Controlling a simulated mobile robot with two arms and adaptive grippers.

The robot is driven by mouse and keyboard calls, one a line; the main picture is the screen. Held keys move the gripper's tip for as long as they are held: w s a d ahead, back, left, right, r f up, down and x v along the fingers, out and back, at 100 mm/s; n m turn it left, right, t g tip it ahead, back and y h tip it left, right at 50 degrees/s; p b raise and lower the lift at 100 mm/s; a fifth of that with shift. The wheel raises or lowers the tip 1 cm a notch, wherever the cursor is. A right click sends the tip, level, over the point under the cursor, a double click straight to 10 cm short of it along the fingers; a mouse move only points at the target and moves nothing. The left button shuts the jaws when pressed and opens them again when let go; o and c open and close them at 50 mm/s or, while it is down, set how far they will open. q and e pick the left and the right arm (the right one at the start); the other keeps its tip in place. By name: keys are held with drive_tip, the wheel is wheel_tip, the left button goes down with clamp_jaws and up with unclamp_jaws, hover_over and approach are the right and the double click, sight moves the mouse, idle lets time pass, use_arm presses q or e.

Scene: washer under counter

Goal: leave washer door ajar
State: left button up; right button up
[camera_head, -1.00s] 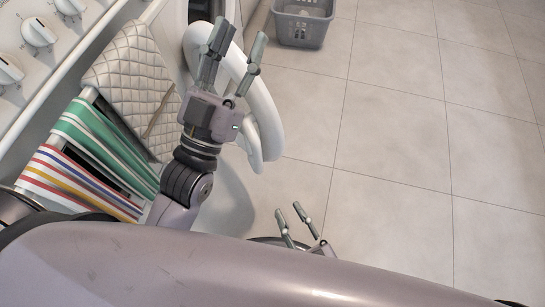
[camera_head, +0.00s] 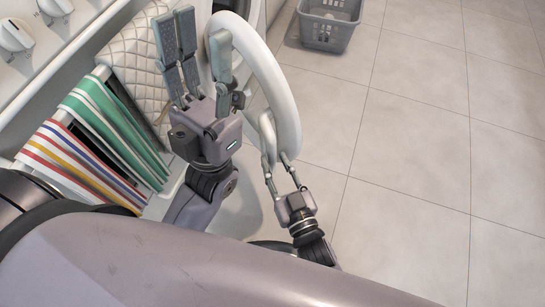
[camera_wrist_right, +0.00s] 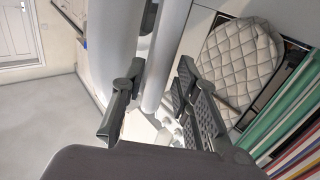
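The washer door (camera_head: 282,88) is a thick white ring that stands swung out from the washer front; it also shows large in the right wrist view (camera_wrist_right: 112,35). My left gripper (camera_head: 200,50) is open and empty, its fingers spread in front of the ring's left part, which they partly hide. My right gripper (camera_head: 276,160) is open at the ring's lower end, fingers pointing up at it. In the right wrist view its fingers (camera_wrist_right: 160,100) are apart, with a white part of the door beyond and between them. Contact cannot be told.
White knobs (camera_head: 15,36) sit on the panel at upper left. A quilted pad (camera_head: 130,60), a green striped cloth (camera_head: 110,130) and a multicolour striped cloth (camera_head: 75,165) hang along the left. A grey basket (camera_head: 328,32) stands on the floor behind. The tiled floor at right is clear.

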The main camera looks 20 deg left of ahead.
drive_tip(key=shift+x, duration=1.35)
drive_tip(key=shift+c, duration=0.3)
clamp_jaws()
